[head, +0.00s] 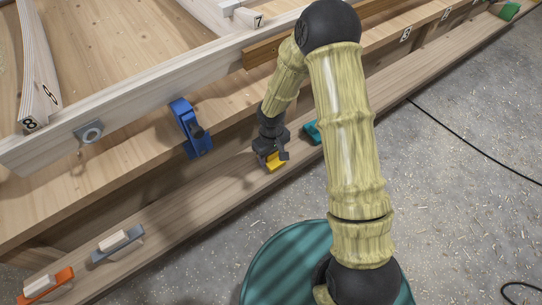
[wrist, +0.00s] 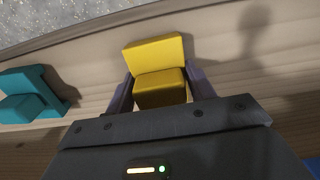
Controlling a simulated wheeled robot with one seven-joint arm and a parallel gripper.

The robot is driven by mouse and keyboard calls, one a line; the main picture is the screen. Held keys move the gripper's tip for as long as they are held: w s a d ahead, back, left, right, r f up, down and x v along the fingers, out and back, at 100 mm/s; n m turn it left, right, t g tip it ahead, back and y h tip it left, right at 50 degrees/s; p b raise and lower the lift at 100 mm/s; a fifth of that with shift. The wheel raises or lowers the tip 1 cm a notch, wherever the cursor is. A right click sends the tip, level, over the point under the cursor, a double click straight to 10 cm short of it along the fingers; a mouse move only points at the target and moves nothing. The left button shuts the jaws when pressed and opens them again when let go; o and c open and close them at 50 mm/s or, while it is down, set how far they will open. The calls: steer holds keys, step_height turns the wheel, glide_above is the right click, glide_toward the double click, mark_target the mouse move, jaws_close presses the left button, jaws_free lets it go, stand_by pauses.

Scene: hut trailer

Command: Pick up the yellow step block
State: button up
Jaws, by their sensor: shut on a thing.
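The yellow step block (head: 275,161) is at my gripper on the lower wooden plank in the head view. In the wrist view the yellow step block (wrist: 155,62) sits between the two fingers, with its taller step away from the palm. My gripper (head: 272,157) points down and is shut on the block; in the wrist view my gripper's fingers (wrist: 160,95) flank its sides. I cannot tell whether the block touches the plank or is slightly above it.
A teal step block (wrist: 30,95) lies beside the yellow one on the plank (head: 215,190). A blue clamp (head: 191,128) hangs on the beam to the left. Grey (head: 118,245) and orange (head: 48,286) blocks with pale wooden tops lie farther left. A black cable (head: 470,140) crosses the floor.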

steer(key=shift+r, duration=0.1)
step_height(320, 180, up, 10)
steer(key=p, duration=0.3)
stand_by(0.3)
steer(key=shift+p, duration=0.3)
stand_by(0.8)
step_height(320, 180, up, 4)
steer(key=p, duration=0.9)
steer(key=shift+s, duration=0.1)
